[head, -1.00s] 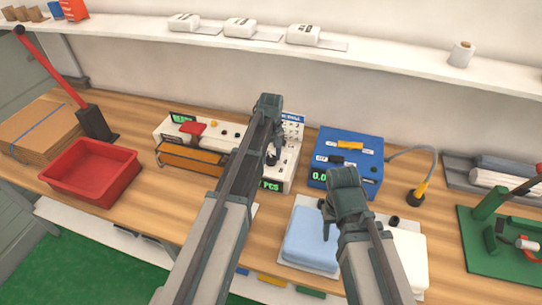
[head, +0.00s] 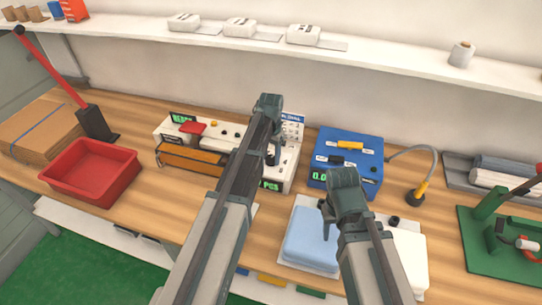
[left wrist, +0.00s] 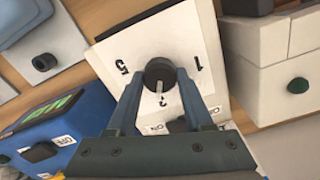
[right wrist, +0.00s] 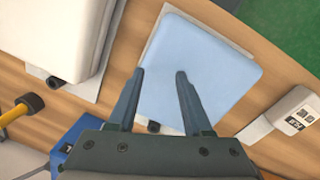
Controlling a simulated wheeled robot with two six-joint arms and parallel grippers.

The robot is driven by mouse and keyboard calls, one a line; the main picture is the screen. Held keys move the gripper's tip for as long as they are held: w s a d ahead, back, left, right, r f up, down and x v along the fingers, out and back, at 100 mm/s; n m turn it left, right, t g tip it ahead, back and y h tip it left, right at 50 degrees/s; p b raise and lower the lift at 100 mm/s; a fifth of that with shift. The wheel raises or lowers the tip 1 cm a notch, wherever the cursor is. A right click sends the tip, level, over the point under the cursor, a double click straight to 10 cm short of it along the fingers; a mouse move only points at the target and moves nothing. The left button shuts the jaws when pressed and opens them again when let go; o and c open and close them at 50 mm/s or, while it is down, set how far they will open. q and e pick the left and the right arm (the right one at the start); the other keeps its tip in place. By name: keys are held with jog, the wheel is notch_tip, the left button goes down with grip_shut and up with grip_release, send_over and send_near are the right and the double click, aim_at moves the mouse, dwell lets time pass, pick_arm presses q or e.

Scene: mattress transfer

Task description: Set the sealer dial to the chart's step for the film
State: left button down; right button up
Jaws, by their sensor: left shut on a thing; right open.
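My left gripper (left wrist: 160,78) is shut on the knob. The chart (head: 292,125), a blue-headed card, stands behind and is partly covered by my left arm; its text is too small to read. My right gripper (right wrist: 160,74) is open and empty above a light blue pad (right wrist: 210,65).
A blue box with a display (head: 345,155) stands right of the sealer. A white pad (head: 410,262) lies beside the light blue one. A red tray (head: 90,170) is at the left, a green fixture (head: 500,240) at the right. White packs line the shelf (head: 390,50).

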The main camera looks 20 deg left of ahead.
aim_at(271, 157)
pick_arm(q)
jog(key=m, duration=0.4)
jog(key=shift+m, duration=2)
jog(key=shift+c, duration=1.5)
grip_release()
jog(key=shift+r, duration=0.15)
pick_arm(e)
jog(key=shift+r, duration=0.1)
pick_arm(q)
notch_tip(271, 157, up, 14)
jog(key=p, duration=1.3)
jog(key=shift+f+p, duration=0.25)
jog(key=shift+p, duration=0.15)
pick_arm(e)
notch_tip(271, 157, up, 14)
jog(key=shift+f, duration=0.2)
